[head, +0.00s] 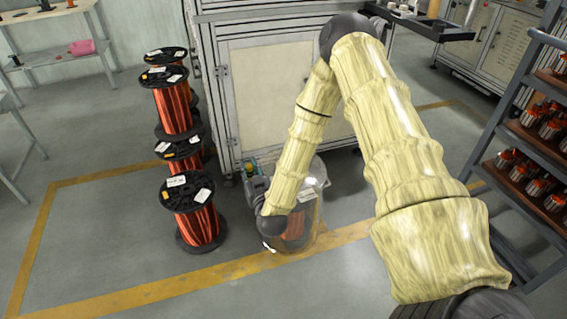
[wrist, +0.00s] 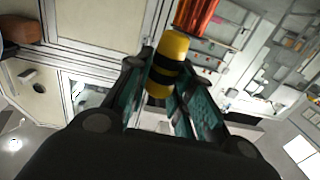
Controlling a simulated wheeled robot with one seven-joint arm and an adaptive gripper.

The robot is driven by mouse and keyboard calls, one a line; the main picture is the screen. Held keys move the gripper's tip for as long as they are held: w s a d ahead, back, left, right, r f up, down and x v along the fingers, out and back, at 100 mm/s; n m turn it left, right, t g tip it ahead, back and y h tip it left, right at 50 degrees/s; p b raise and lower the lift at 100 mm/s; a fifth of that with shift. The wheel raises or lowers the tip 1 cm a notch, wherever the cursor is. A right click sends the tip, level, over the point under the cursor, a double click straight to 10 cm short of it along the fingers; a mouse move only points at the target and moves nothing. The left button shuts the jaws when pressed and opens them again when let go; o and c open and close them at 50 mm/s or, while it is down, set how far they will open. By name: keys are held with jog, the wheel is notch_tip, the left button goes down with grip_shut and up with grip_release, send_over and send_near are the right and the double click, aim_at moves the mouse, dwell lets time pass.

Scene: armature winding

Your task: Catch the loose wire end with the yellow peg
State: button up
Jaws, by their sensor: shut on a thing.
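The yellow peg (wrist: 172,48) with black bands stands between the teal-lined fingers of my gripper (wrist: 158,82) in the wrist view. The fingers are shut on it, and its yellow end points away from my wrist. My arm partly hides the drum. Copper-coloured winding (wrist: 196,14) shows just beyond the peg in the wrist view. I cannot make out the loose wire end in either view.
Stacked copper wire spools (head: 200,224) stand at left. A pale machine cabinet (head: 275,95) rises behind my forearm. A shelf rack (head: 530,135) with armatures is at right. A yellow floor line (head: 150,292) crosses open floor in front.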

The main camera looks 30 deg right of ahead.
jog(key=shift+w+d+f+m+g+h+b, duration=0.3)
jog(key=shift+w+d+f+m+h+b, duration=0.4)
jog(key=shift+w+d+f+b, duration=1.65)
jog(key=shift+w+d+f+m+g+h+b, duration=0.35)
jog(key=shift+w+d+f+h+b, duration=0.55)
jog(key=shift+d+b, duration=3.05)
jog(key=shift+w+d+f+m+g+h+b, duration=0.25)
jog(key=shift+w+d+f+m+h+b, duration=0.6)
jog(key=shift+d, duration=4.25)
jog(key=shift+w+f+n+b, duration=0.3)
jog(key=shift+w+f, duration=0.25)
jog(key=shift+w, duration=0.05)
